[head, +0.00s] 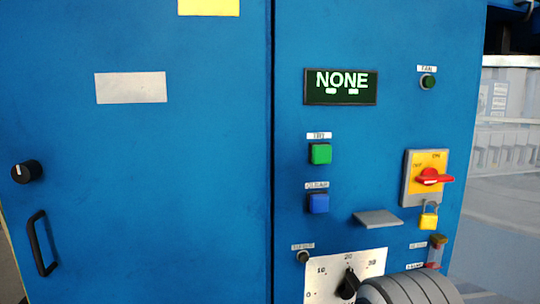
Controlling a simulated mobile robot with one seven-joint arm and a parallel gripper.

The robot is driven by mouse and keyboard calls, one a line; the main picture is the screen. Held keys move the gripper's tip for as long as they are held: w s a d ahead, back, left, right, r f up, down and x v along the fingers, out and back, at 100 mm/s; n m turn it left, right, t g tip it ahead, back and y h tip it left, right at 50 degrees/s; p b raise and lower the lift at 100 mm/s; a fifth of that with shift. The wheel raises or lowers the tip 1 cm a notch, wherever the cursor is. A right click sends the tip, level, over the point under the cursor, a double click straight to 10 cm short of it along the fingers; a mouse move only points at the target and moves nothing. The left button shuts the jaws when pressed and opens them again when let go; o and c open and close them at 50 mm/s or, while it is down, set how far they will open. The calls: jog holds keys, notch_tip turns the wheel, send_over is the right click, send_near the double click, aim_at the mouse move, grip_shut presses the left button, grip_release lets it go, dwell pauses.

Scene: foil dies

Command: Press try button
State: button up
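The green square button (320,153) sits on the right panel of the blue machine front, under a small white label (319,135) that looks like "TRY", though it is blurred. Nothing covers the button and nothing touches it. A grey ribbed rounded part, probably my arm, shows at the bottom edge, below and right of the button. My gripper's fingers are not visible, so I cannot see whether they are open or shut.
A display (341,87) reads "NONE" above the green button. A blue button (318,203) is below it. A grey ledge (377,218), red rotary switch (434,178), yellow padlock (428,216) and black dial knob (348,285) are nearby. A door handle (41,243) protrudes at left.

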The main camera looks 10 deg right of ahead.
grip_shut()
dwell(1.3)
